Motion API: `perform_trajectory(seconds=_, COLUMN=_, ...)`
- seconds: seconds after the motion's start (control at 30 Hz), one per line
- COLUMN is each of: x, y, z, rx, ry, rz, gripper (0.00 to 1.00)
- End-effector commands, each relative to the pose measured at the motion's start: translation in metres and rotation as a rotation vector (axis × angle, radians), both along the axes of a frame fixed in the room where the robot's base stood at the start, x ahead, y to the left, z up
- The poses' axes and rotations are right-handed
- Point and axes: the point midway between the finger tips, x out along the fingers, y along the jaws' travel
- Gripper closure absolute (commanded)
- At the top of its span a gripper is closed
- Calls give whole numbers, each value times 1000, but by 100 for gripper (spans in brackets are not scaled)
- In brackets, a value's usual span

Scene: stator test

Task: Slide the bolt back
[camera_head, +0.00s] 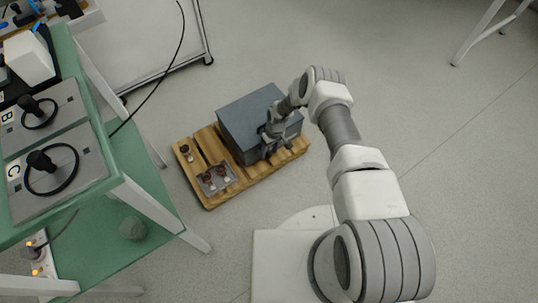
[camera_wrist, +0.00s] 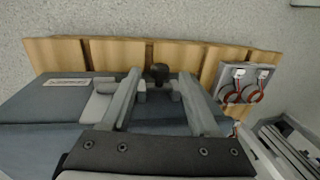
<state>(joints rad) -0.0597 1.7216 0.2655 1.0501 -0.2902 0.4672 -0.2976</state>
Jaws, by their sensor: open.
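A blue-grey box (camera_head: 240,117) stands on a wooden pallet (camera_head: 207,197); the box also shows in the wrist view (camera_wrist: 40,105). In the wrist view a small dark knob (camera_wrist: 159,71) shows at the box's edge, probably the bolt's handle; the rest of the bolt is hidden. My gripper (camera_wrist: 159,90) is open, with one finger on each side of the knob in the picture. I cannot tell whether the fingers touch it. In the head view my gripper (camera_head: 269,146) is at the box's front side, and the knob cannot be made out.
A metal plate with red-brown parts (camera_head: 216,179) lies on the pallet left of the box, and a small part (camera_head: 185,150) lies behind it. A green bench (camera_head: 125,160) with grey panels stands at the left. The floor (camera_head: 400,90) right of the pallet is clear.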

Motion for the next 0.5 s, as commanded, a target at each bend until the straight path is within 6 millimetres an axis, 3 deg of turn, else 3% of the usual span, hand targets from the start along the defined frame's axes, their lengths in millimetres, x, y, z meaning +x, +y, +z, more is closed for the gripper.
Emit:
perform_trajectory(seconds=0.13, x=-1, y=2, z=-14, rx=0, ry=0, rz=0, gripper=39)
perform_trajectory(seconds=0.47, x=-2, y=2, z=-16, rx=0, ry=0, rz=0, gripper=39)
perform_trajectory(seconds=0.5, x=-1, y=2, z=-16, rx=0, ry=0, rz=0, gripper=44)
